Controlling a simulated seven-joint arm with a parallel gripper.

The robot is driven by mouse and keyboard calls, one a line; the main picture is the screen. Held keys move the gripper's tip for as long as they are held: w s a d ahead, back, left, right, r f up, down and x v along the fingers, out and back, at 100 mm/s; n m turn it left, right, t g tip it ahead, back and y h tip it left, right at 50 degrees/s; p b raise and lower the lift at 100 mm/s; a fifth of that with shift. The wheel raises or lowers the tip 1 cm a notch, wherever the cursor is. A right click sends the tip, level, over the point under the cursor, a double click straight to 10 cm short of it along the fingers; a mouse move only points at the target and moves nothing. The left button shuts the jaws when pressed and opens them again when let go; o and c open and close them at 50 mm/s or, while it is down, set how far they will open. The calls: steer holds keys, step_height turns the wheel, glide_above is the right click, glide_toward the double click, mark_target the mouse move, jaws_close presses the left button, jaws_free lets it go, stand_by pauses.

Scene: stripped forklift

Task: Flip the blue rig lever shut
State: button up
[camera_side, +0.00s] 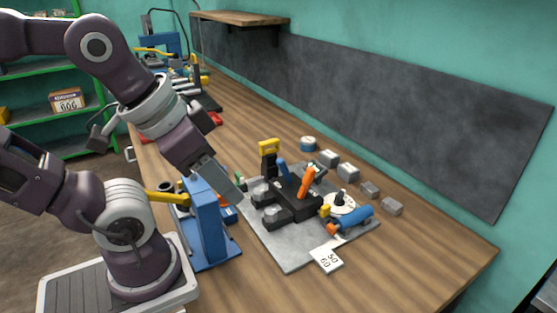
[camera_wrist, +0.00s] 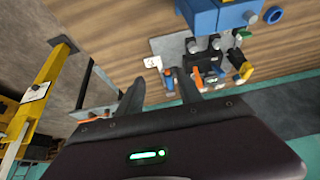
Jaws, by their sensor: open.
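The rig is a black block (camera_side: 290,207) on a grey plate (camera_side: 289,256). A small blue lever (camera_side: 281,168) stands tilted on it, between an upright yellow-topped piece (camera_side: 269,148) and a tilted orange lever (camera_side: 306,181); its lower part is hidden. In the wrist view, the orange lever (camera_wrist: 197,78) and yellow piece (camera_wrist: 245,71) show beyond the fingers, and the blue lever is hard to make out. My gripper (camera_side: 238,198) is above the plate's left edge, left of the lever and apart from it. The wrist view shows its fingers spread and empty (camera_wrist: 160,88).
A blue cylinder with an orange end (camera_side: 355,217) and a white disc (camera_side: 340,203) lie at the plate's right. A tall blue stand (camera_side: 206,228) is close to my arm. Several grey blocks (camera_side: 348,171) line the back. A number card (camera_side: 327,259) is in front.

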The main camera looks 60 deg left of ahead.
steer(key=w+a+m+y, duration=0.1)
steer(key=w+a+m, duration=0.1)
steer(key=a, duration=0.2)
steer(key=w+a+r+m+t+y, duration=0.1)
steer(key=w+a+m+y, duration=0.1)
steer(key=w+a, duration=0.1)
steer(key=w+a+m+t+y, duration=0.1)
steer(key=w+a+m+y, duration=0.1)
steer(key=a, duration=0.3)
steer(key=shift+w+a+r+m, duration=0.25)
steer(key=shift+w+r+m, duration=0.1)
steer(key=shift+w+m, duration=0.05)
jaws_close()
steer(key=w+a+m+t+y, duration=0.1)
steer(key=w+a+m+t, duration=0.1)
steer(key=w+a+m, duration=0.55)
steer(key=s+f+m+g+h, duration=0.1)
steer(key=s+f+m+h, duration=0.2)
steer(key=m, duration=0.7)
steer(key=s+f+m+g+h, duration=0.1)
steer(key=s+f+m+h, duration=0.2)
steer(key=f+m, duration=0.3)
steer(key=m, duration=0.5)
steer(key=shift+s+d, duration=0.2)
steer(key=shift+d, duration=0.05)
steer(key=shift+f+m, duration=0.15)
steer(key=shift+m, duration=0.1)
